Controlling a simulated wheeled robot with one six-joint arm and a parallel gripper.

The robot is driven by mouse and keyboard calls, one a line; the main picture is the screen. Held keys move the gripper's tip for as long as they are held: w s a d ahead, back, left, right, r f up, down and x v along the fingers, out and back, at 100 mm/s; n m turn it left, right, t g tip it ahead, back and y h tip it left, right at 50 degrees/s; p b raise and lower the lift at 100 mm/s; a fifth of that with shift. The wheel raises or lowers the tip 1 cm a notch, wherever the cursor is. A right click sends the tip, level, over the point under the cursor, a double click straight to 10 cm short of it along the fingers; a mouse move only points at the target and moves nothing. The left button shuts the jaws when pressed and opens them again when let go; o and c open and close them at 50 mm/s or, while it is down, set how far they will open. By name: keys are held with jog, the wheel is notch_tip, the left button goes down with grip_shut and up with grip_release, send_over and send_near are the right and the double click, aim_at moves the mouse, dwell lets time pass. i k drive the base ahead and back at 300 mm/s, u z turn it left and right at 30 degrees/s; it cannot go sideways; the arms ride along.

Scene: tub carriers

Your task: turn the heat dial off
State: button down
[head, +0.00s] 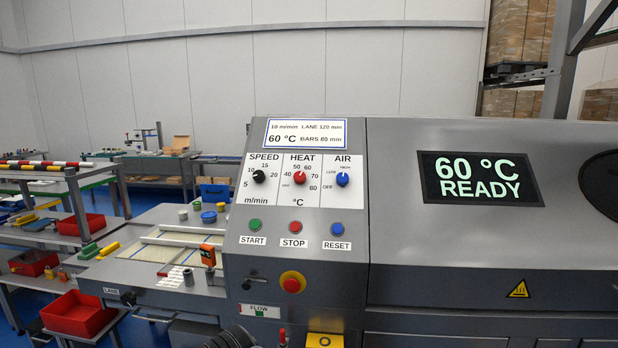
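The heat dial (299,177) is a red knob in the middle of the white label panel (318,190) on the grey machine, under the word HEAT. Its scale runs from 40 to 80 °C around it. Its pointer is too small to read with certainty. The black speed dial (259,176) is to its left and the blue air dial (342,179) to its right. The display (481,179) reads 60 °C READY.
Below the dials are the green start (255,225), red stop (296,227) and blue reset (337,229) buttons. A red emergency button (292,283) on a yellow ring sticks out lower down. Benches with red bins (78,314) stand at left. The space before the dials looks clear.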

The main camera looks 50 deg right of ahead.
aim_at(299, 176)
jog(key=z, duration=1.1)
jog(key=k, duration=0.15)
jog(key=z, duration=0.5)
jog(key=i, duration=0.6)
jog(key=u, duration=1.15)
